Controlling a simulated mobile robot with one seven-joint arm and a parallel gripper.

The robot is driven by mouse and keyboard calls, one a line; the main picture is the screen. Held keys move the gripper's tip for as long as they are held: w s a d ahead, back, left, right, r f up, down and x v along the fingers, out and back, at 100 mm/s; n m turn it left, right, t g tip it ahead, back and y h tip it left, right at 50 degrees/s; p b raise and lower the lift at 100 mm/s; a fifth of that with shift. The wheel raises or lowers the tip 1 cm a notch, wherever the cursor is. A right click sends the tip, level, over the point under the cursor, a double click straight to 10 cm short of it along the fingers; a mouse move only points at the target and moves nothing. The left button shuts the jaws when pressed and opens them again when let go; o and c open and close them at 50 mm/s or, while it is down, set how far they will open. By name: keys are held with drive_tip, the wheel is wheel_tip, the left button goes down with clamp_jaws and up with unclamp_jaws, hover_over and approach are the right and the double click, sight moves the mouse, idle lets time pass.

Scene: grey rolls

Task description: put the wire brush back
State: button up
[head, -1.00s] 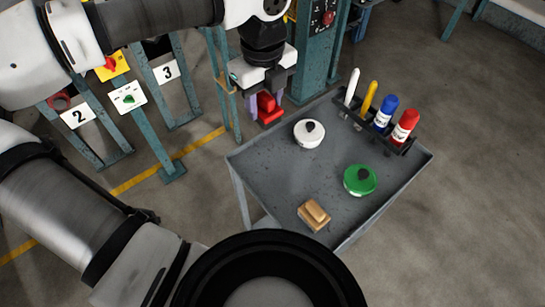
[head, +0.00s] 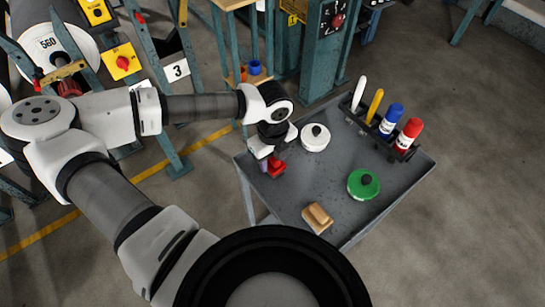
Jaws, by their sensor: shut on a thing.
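My gripper (head: 270,164) is shut on a small red block-shaped thing (head: 278,168), which I take to be the wire brush. No bristles can be made out, and the wrist hides part of it. The gripper points down over the far left part of the grey tray table (head: 300,192), left of the white round tin (head: 315,138). I cannot tell whether the red thing touches the tray surface.
A green round tin (head: 363,184) and a tan block (head: 317,217) lie on the tray. A dark rack (head: 403,153) at its right holds a white and a yellow marker and blue and red bottles. Teal stands (head: 165,130) are at left. The tray's middle is clear.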

drive_tip(key=shift+f, duration=0.45)
drive_tip(key=shift+f, duration=0.1)
drive_tip(key=o, duration=1)
drive_tip(key=shift+r, duration=0.2)
